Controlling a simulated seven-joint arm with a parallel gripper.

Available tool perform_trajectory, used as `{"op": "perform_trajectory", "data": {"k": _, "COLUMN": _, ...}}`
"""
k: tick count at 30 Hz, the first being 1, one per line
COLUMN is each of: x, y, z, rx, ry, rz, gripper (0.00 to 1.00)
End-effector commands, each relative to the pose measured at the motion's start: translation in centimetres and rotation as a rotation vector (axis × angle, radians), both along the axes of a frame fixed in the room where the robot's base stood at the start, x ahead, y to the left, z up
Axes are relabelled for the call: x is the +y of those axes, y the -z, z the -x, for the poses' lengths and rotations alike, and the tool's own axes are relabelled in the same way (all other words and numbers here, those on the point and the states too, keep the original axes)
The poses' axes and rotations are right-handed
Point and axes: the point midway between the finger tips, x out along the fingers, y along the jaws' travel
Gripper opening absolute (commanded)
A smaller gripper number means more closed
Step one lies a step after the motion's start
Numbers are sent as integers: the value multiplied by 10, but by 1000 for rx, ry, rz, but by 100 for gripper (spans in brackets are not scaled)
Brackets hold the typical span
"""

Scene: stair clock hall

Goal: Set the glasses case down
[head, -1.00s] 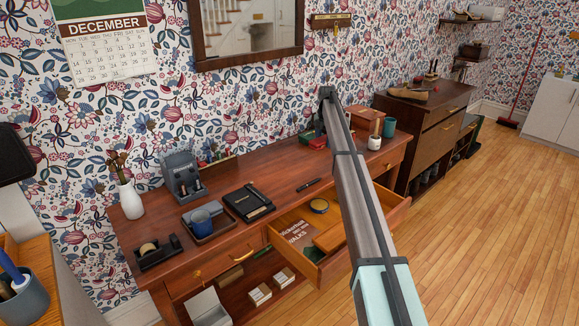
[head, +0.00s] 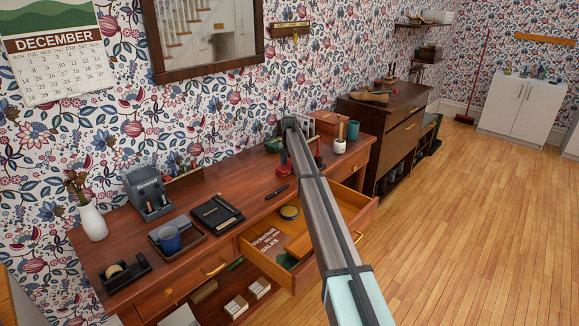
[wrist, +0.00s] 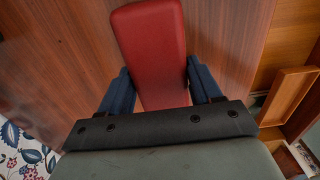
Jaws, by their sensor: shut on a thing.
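The glasses case is a long red block with rounded edges (wrist: 150,45), seen in the wrist view. My gripper (wrist: 163,85) is shut on it, with a dark blue finger pressed on each side. The case sticks out beyond the fingers over brown wood. I cannot tell whether its underside touches the wood. In the head view my gripper (head: 286,153) is over the back of the wooden desk (head: 235,178), right of the middle, and my arm hides most of the case there.
An open drawer (head: 352,222) holds a book, a round tin (head: 289,212) and a wooden tray. A pen (head: 277,191) and black notebook (head: 217,213) lie left of my gripper. A brown box (head: 327,123), white pot (head: 340,146) and teal cup (head: 353,130) stand to its right.

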Motion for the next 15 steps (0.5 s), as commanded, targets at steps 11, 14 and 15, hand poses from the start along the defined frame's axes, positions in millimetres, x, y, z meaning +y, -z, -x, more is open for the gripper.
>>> {"op": "perform_trajectory", "data": {"k": 11, "x": 0, "y": 3, "z": 0, "rx": 0, "ry": 0, "rz": 0, "gripper": 32}}
{"op": "perform_trajectory", "data": {"k": 14, "x": 0, "y": 3, "z": 0, "rx": 0, "ry": 0, "rz": 0, "gripper": 71}}
{"op": "perform_trajectory", "data": {"k": 15, "x": 0, "y": 3, "z": 0, "rx": 0, "ry": 0, "rz": 0, "gripper": 75}}
